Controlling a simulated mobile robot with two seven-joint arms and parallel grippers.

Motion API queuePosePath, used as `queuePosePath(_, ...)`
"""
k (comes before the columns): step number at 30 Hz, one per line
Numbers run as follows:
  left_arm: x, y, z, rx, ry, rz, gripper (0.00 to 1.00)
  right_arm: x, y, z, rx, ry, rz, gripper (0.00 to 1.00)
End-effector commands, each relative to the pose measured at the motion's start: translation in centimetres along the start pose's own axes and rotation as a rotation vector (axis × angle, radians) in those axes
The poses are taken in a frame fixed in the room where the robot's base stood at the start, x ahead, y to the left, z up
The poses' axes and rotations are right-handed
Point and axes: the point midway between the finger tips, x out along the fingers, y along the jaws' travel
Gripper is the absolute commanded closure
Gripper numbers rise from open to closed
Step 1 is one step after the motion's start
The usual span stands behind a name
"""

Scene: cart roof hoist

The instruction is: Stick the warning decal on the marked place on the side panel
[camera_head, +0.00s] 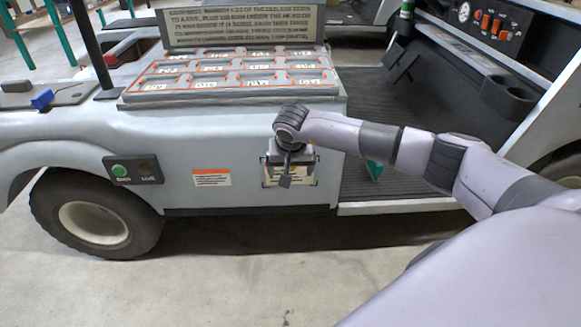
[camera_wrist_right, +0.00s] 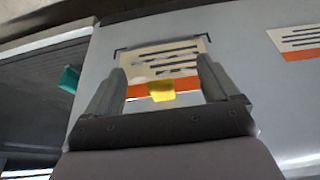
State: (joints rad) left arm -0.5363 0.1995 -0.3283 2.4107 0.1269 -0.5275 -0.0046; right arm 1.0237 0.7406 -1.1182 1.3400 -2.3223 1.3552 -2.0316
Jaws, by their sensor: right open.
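The warning decal (camera_wrist_right: 165,62), cream with dark lines and an orange band, lies inside black corner marks on the pale side panel (camera_wrist_right: 235,60) in the right wrist view. It looks flat against the panel, though contact along every edge cannot be told. A yellow tab (camera_wrist_right: 161,91) stands out at its orange band. My right gripper (camera_wrist_right: 162,77) is open, with one finger on each side of the tab. In the head view my right gripper (camera_head: 287,178) is in front of the panel (camera_head: 240,140) and hides most of the decal. My left gripper is not in view.
A similar orange and cream label (camera_head: 211,178) is on the panel to the left, with a dark box with a green button (camera_head: 134,170) beyond it. A wheel (camera_head: 95,220) is at lower left. The dark footwell (camera_head: 390,130) opens right. The floor in front is clear.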

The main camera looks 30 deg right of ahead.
Motion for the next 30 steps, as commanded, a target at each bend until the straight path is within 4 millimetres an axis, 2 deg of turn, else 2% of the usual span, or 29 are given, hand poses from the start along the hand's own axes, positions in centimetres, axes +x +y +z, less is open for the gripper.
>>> queuePosePath(10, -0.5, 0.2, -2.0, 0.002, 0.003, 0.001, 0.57, -1.1, 0.0, 2.1, -0.003, -0.001, 0.0, 0.12)
queuePosePath(30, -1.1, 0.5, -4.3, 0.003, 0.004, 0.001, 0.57, -2.7, 0.0, 6.2, -0.001, -0.001, 0.0, 0.12)
